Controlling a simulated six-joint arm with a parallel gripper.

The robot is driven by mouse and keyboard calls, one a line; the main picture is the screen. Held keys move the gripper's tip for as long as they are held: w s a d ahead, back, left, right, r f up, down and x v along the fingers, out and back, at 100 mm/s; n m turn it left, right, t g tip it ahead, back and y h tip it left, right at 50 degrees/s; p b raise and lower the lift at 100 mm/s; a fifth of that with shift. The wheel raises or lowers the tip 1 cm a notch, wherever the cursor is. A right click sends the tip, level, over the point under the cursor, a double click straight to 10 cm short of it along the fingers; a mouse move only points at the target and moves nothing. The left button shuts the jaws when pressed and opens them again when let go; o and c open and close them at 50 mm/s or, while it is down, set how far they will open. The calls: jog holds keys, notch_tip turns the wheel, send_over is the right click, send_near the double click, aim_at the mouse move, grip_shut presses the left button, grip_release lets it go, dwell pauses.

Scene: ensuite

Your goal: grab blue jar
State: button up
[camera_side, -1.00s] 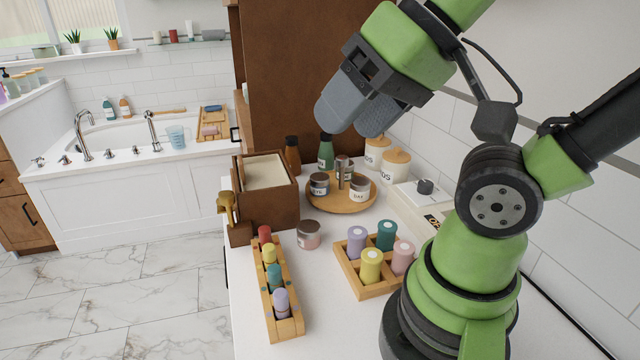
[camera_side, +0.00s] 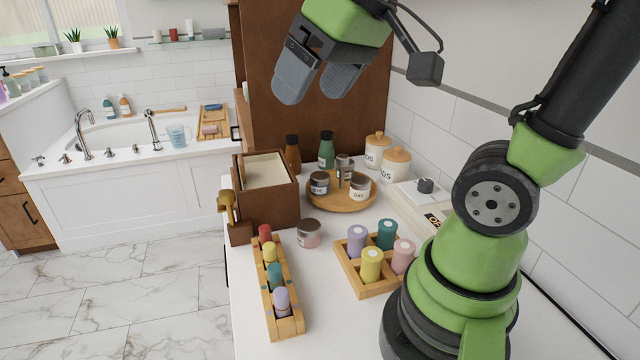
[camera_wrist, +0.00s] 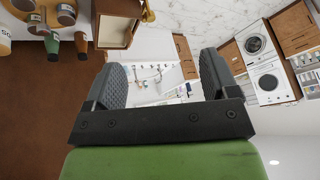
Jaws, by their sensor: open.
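No plainly blue jar shows; the nearest in colour are teal. One teal cylinder (camera_side: 387,235) stands in the back right compartment of a divided wooden tray (camera_side: 347,277), with lavender, yellow and pink ones. Another teal cylinder (camera_side: 275,277) stands in the long wooden rack (camera_side: 297,329). Small labelled jars (camera_side: 320,184) stand on a round wooden tray (camera_side: 341,205); a blue one cannot be told among them. My gripper (camera_side: 316,94) is open and empty, high above the counter's back, apart from everything. In the wrist view its fingers (camera_wrist: 162,68) are spread with nothing between them.
A brown box (camera_side: 262,210) stands left on the counter. A brown bottle (camera_side: 292,154) and a green bottle (camera_side: 326,151) stand behind the round tray, near the tall brown cabinet (camera_side: 270,70). White canisters (camera_side: 396,165) stand by the tiled wall. A lone pinkish jar (camera_side: 309,233) stands mid-counter.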

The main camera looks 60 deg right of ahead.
jog(key=w+d+f+n+g+h, duration=0.1)
jog(key=w+d+f+n+g, duration=0.15)
jog(key=w+d, duration=0.6)
jog(key=n+g, duration=0.4)
jog(key=n, duration=0.1)
send_over(318, 175)
jog(key=shift+t, duration=0.25)
jog(key=f, duration=1.7)
jog(key=shift+s+a, duration=0.2)
jog(key=shift+a, duration=0.1)
jog(key=shift+n, duration=0.25)
notch_tip(318, 175, down, 5)
jog(key=shift+d+r, duration=0.1)
jog(key=shift+r, duration=0.1)
jog(key=f, duration=0.5)
jog(key=shift+w+d+f, duration=0.15)
jog(key=shift+w+f, duration=0.05)
jog(key=shift+f, duration=0.1)
jog(key=shift+c, duration=0.4)
jog(key=c, duration=0.9)
